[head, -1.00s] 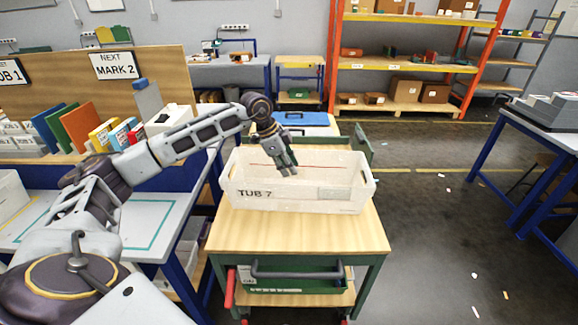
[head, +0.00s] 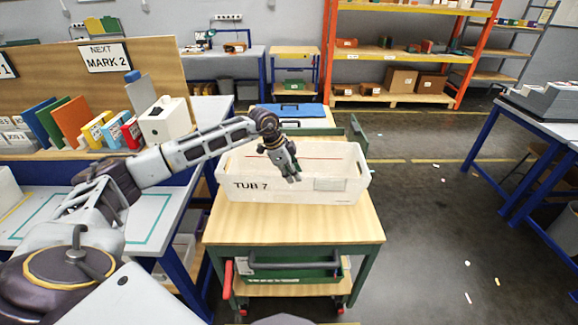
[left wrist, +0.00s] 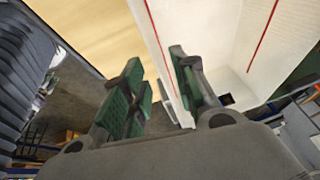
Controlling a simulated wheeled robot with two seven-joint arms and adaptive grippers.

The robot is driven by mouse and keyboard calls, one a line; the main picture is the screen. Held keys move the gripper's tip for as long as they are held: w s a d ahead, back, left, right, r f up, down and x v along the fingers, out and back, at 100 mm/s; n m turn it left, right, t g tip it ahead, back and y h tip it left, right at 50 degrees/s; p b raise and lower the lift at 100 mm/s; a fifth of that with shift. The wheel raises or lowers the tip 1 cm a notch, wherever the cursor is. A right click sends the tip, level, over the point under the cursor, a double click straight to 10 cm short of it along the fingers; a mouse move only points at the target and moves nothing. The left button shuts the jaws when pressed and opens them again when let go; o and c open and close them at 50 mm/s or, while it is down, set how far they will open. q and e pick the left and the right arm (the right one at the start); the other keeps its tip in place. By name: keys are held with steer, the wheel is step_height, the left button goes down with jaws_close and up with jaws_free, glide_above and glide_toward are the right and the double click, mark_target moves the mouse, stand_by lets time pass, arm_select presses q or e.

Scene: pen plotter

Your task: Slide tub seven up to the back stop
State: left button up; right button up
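Tub seven (head: 250,190) is a white, open tub labelled "TUB 7". It sits upright on a wooden-topped green cart (head: 300,225), with bare wood in front of it. A red line (head: 305,157) runs along the inside of its far wall. My left gripper (head: 290,178) points down at the tub's near wall, right of the label. In the left wrist view its green-padded fingers (left wrist: 160,95) are spread, with the tub's wall (left wrist: 160,45) showing between them; contact cannot be told. A green upright piece (head: 358,135) stands at the cart's back right; I cannot tell whether it is the back stop.
A blue-topped case (head: 290,117) lies beyond the tub. Left is a bench with upright coloured books (head: 72,122) and a white box (head: 165,120). An orange shelf rack (head: 400,55) stands behind. A blue-legged table (head: 545,125) is at right, with open floor before it.

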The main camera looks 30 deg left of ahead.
mark_target(299, 186)
arm_select(q)
steer(key=shift+x, duration=3.1)
steer(key=shift+c, duration=0.3)
jaws_close()
